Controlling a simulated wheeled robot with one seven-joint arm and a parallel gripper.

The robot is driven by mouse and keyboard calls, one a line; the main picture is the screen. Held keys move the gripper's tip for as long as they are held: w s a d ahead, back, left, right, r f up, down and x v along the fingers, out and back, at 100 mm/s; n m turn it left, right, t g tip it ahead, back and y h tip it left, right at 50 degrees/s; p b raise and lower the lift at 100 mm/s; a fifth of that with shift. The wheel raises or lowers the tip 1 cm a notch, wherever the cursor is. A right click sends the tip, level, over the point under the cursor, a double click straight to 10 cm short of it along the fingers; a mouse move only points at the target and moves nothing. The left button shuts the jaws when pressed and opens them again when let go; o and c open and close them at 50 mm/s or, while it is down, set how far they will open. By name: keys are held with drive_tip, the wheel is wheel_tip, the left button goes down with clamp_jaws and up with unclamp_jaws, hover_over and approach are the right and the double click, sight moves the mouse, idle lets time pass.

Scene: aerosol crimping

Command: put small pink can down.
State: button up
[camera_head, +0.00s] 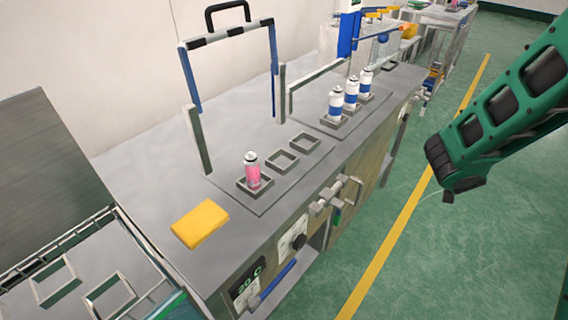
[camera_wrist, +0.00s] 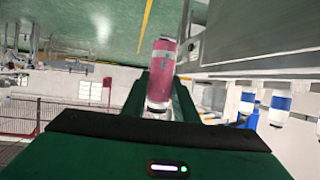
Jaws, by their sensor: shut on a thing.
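My gripper (camera_wrist: 160,92) shows in the wrist view, with its dark green fingers shut on a small pink can (camera_wrist: 161,72). The wrist picture is upside down, with the floor at the top, and the can stands out in front of the grey bench edge. Its lower end shows beyond the fingers. The gripper and this can do not show in the head view. Another pink can (camera_head: 252,171) with a white top stands upright in the nearest square holder on the bench in the head view.
The grey bench (camera_head: 140,165) has two empty square holders (camera_head: 282,160) beyond the standing pink can. Several blue and white cans (camera_head: 336,103) stand farther back. A blue-legged frame (camera_head: 188,80) rises behind the holders. A yellow block (camera_head: 199,223) lies near the front.

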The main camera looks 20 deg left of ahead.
drive_tip(key=a+r+n+y, duration=0.3)
drive_tip(key=a, duration=1.1)
drive_tip(key=s+a+r+n+g+y, duration=0.1)
drive_tip(key=s+a+r+n+y, duration=0.3)
drive_tip(key=a, duration=0.6)
drive_tip(key=s+a+r+y, duration=0.1)
drive_tip(key=s+a, duration=0.5)
drive_tip(key=a, duration=0.4)
drive_tip(key=s+a+r+n+g+y, duration=0.1)
drive_tip(key=s+a+r+n+y, duration=0.3)
drive_tip(key=a, duration=0.6)
drive_tip(key=shift+m+h, duration=0.8)
drive_tip(key=f, duration=0.7)
drive_tip(key=s+f, duration=0.1)
drive_tip(key=f, duration=0.2)
drive_tip(key=shift+a+f, duration=0.15)
drive_tip(key=shift+f, duration=0.2)
drive_tip(key=shift+f, duration=0.1)
drive_tip(key=o, duration=1.1)
